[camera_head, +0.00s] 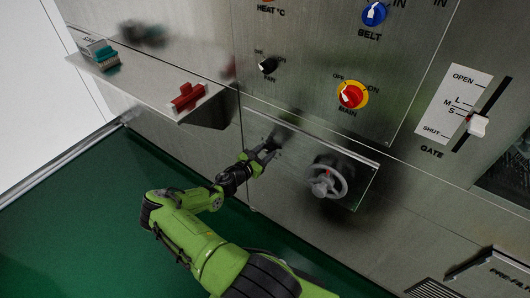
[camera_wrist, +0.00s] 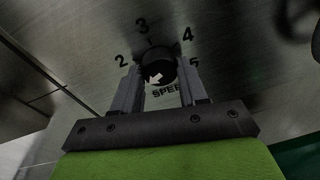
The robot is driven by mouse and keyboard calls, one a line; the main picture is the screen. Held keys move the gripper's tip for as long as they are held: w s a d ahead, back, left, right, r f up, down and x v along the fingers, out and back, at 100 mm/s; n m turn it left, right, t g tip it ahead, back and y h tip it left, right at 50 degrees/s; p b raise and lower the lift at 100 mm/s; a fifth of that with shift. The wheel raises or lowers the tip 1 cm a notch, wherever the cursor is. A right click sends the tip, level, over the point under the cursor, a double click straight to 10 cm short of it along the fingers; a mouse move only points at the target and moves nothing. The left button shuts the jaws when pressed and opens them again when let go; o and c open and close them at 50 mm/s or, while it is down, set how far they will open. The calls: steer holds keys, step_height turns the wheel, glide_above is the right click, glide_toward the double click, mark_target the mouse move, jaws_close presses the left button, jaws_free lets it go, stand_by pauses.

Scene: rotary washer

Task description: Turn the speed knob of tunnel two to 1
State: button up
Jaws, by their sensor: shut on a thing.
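The speed knob (camera_wrist: 160,68) is a round black knob with a white mark, on a metal panel in the wrist view. The numbers 2, 3, 4 and 5 show around its top and sides, and part of the word SPEED shows below. The white mark sits at the knob's lower left; the number it points to cannot be read. My gripper (camera_wrist: 162,80) is shut on the knob, one finger on each side. In the head view my gripper (camera_head: 268,149) is at the panel left of the handwheel, and it hides most of the knob. No tunnel label is readable.
A grey handwheel (camera_head: 328,182) sticks out right of my gripper. Above are a black fan knob (camera_head: 268,66), a red and yellow main switch (camera_head: 352,95) and a blue belt knob (camera_head: 375,13). A shelf (camera_head: 150,85) with a red object (camera_head: 187,97) juts out at the upper left.

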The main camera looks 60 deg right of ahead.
steer(key=shift+f+n, duration=0.1)
steer(key=shift+n, duration=0.4)
steer(key=o, duration=1.1)
steer(key=shift+c, duration=0.2)
steer(key=p+v, duration=0.3)
steer(key=v, duration=1.2)
steer(key=shift+w+a, duration=0.2)
steer(key=shift+a, duration=0.15)
